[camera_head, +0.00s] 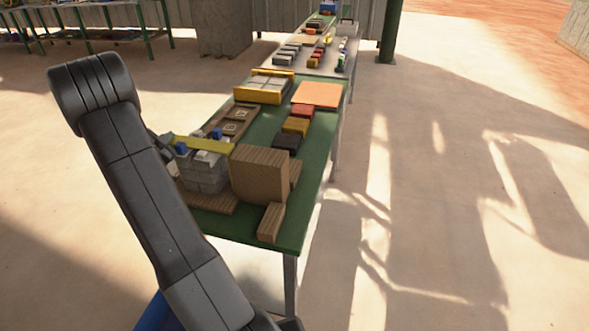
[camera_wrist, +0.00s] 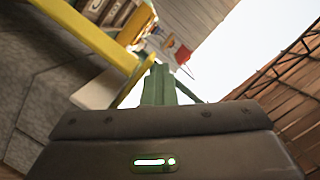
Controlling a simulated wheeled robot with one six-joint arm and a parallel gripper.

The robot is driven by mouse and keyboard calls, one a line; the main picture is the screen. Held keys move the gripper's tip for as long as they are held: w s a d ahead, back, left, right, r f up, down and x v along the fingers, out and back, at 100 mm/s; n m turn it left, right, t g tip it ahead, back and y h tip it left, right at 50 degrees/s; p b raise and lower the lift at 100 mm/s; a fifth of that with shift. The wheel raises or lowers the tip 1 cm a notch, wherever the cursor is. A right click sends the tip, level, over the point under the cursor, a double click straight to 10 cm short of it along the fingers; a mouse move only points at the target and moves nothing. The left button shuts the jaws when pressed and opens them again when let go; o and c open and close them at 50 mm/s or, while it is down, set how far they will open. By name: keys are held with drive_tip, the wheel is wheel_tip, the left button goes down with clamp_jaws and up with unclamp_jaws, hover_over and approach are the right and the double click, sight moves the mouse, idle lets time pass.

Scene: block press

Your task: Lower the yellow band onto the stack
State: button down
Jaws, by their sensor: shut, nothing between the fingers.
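The stack (camera_head: 203,178) of grey blocks stands at the near left of the green table, with blue pieces and a pale piece at its top. The yellow band (camera_head: 205,144) runs across the top of the stack; I cannot tell whether it touches the blocks. In the wrist view the yellow band (camera_wrist: 88,36) slants from the upper left toward my fingers, with grey blocks (camera_wrist: 50,85) beside it. My gripper (camera_wrist: 158,85) is shut and empty, close to the band's near end. In the head view my arm hides most of the gripper.
A brown ribbed block (camera_head: 260,175) stands right of the stack, with a smaller block (camera_head: 271,222) at the green table's (camera_head: 230,226) front edge. Behind are dark, yellow and red blocks (camera_head: 296,125), an orange plate (camera_head: 318,95) and a yellow-framed tray (camera_head: 258,97). Floor to the right is clear.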

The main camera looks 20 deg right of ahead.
drive_tip(key=shift+s+f, duration=0.1)
drive_tip(key=shift+f, duration=0.1)
drive_tip(key=shift+s+a, duration=0.1)
drive_tip(key=b+v, duration=0.2)
drive_tip(key=v, duration=1.1)
drive_tip(key=shift+s+r, duration=0.2)
drive_tip(key=shift+r, duration=0.05)
drive_tip(key=p+x, duration=0.1)
drive_tip(key=x, duration=1.2)
drive_tip(key=shift+p, duration=0.4)
drive_tip(key=shift+s+a+f, duration=0.1)
drive_tip(key=shift+s+a, duration=0.05)
